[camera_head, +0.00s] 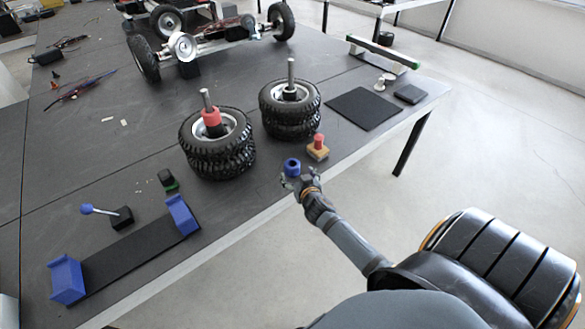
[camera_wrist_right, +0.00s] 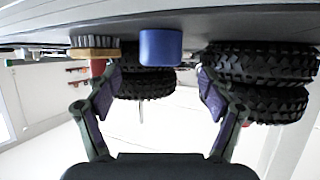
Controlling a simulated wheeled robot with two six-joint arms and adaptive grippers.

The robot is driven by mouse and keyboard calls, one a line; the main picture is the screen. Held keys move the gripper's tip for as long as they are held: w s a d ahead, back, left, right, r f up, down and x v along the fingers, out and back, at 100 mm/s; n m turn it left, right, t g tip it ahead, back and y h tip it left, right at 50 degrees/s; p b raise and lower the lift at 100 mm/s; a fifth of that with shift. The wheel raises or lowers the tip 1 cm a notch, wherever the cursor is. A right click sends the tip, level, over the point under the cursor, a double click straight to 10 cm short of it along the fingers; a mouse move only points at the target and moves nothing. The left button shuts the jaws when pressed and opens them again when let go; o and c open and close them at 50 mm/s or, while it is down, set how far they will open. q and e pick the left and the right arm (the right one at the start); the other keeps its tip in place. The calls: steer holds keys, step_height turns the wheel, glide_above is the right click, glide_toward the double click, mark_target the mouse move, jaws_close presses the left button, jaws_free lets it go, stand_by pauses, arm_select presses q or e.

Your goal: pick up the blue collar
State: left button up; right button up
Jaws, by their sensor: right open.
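The blue collar (camera_head: 292,167) is a short blue ring on the table near its front edge. In the right wrist view the blue collar (camera_wrist_right: 160,47) shows centred ahead of the two fingers. My right gripper (camera_head: 297,183) is open at the collar's near side. In the right wrist view the fingers of the right gripper (camera_wrist_right: 157,85) are spread wide with nothing between them. I cannot tell from these views whether a finger touches the collar. My left gripper is not in view.
Two tyre stacks with posts stand behind, the left one (camera_head: 217,160) with a red collar (camera_head: 211,117), the right one (camera_head: 290,120) bare. A black mat (camera_head: 363,109) lies to the right.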

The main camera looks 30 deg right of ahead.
mark_target(290, 159)
steer(key=shift+x, duration=1.2)
steer(key=x, duration=0.5)
steer(key=shift+f+p, duration=0.25)
steer(key=shift+p, duration=0.1)
steer(key=shift+a, duration=0.1)
steer(key=shift+r, duration=0.1)
steer(key=shift+c, duration=1.3)
steer(key=c, duration=1)
step_height(290, 159, up, 3)
steer(key=shift+f, duration=0.2)
steer(key=s+d+r+p, duration=0.1)
steer(key=s+d+r, duration=0.2)
steer(key=s+d+r+p, duration=0.1)
steer(key=s+d+r, duration=0.2)
steer(key=s+r, duration=0.1)
steer(key=s+d+r+p, duration=0.1)
steer(key=s+d+r, duration=0.2)
steer(key=shift+s+d+r, duration=0.15)
steer(key=shift+s+r, duration=0.05)
steer(key=shift+s, duration=0.1)
